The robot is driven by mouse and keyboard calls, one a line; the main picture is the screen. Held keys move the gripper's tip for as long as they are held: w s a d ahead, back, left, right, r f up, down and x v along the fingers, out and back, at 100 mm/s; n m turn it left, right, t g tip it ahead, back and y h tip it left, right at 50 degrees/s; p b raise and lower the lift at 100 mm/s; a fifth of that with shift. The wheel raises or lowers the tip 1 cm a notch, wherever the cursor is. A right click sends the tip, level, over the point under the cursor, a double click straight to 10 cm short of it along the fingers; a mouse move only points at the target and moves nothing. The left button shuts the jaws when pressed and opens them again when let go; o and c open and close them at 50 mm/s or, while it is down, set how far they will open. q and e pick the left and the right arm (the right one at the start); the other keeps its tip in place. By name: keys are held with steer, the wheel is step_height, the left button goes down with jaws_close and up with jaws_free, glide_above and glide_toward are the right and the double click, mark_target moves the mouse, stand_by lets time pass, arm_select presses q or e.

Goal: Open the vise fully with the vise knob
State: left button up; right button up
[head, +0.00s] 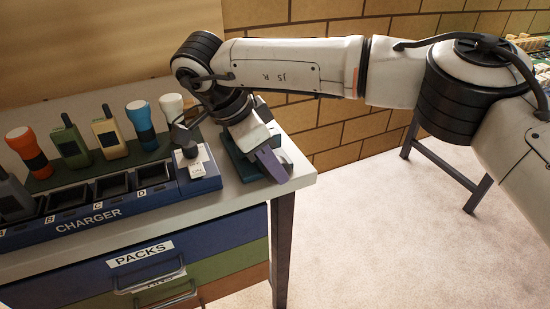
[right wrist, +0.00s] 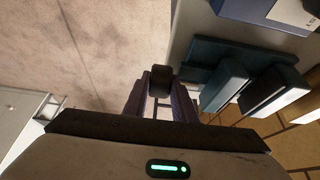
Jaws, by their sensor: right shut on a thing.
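The teal vise (head: 240,157) sits at the right end of the bench top, partly hidden under my right arm. In the right wrist view, its teal jaw (right wrist: 224,86) and a darker jaw block (right wrist: 270,91) stand side by side with a narrow gap. The dark vise knob (right wrist: 161,76) shows between the purple fingers of my right gripper (right wrist: 160,98). The right gripper also shows in the head view (head: 270,163), at the vise's front right, shut on the knob. The knob is hidden in the head view. My left gripper is in neither view.
A blue charger rack (head: 135,203) with several slots stands left of the vise. A brick wall (head: 318,125) is behind the bench. Open floor (head: 385,225) lies to the right of the bench.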

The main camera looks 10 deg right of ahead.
steer(key=shift+a+h, duration=0.1)
steer(key=shift+h, duration=0.4)
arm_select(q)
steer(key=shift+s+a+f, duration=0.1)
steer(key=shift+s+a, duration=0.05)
arm_select(e)
steer(key=shift+t+h, duration=0.3)
steer(key=o, duration=1)
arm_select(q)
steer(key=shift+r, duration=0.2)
arm_select(e)
steer(key=shift+o, duration=0.2)
arm_select(q)
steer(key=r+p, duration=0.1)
steer(key=p, duration=0.1)
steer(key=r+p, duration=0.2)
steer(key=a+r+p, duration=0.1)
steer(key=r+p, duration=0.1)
steer(key=p, duration=0.1)
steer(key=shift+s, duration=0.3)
arm_select(e)
steer(key=v, duration=1)
steer(key=shift+a, duration=0.25)
